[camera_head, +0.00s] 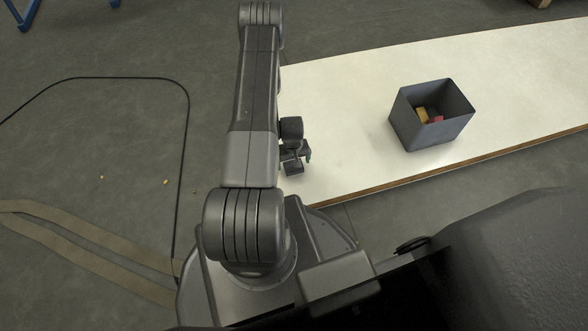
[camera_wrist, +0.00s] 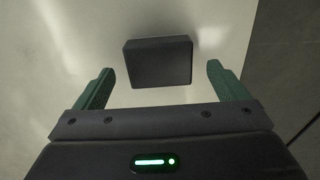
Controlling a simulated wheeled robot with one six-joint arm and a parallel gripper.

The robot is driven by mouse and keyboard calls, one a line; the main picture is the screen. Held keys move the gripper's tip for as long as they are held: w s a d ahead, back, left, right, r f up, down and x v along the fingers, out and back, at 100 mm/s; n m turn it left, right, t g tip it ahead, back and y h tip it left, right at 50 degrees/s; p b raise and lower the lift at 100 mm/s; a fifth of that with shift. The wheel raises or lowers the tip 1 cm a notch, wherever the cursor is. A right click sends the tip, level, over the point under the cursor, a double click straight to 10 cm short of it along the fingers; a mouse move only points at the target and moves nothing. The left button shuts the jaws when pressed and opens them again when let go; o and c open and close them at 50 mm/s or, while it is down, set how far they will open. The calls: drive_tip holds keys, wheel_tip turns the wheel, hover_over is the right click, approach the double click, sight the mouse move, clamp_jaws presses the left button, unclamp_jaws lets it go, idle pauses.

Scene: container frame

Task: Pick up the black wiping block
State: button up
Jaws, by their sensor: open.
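The black wiping block (camera_wrist: 158,62) is a dark, roughly rectangular block on the pale table top. In the wrist view it lies just ahead of my gripper (camera_wrist: 160,82), between the lines of the two green fingers. The fingers are apart with nothing held, and a gap shows on each side of the block. In the head view my gripper (camera_head: 296,160) is over the table's left end, beside my arm. I cannot clearly tell the block from the dark gripper parts there.
A grey open bin (camera_head: 432,132) with a yellow and a red piece inside stands on the white table (camera_head: 345,110), right of my gripper. The table's edge is close by on the left and front. The table between gripper and bin is clear. A black cable lies on the floor at left.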

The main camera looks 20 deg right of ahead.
wheel_tip(320, 180, down, 3)
drive_tip(key=shift+f+b, duration=0.15)
drive_tip(key=shift+b, duration=0.25)
drive_tip(key=c, duration=1.2)
wheel_tip(320, 180, up, 10)
drive_tip(key=p, duration=0.3)
drive_tip(key=shift+p, duration=0.35)
drive_tip(key=shift+s, duration=0.1)
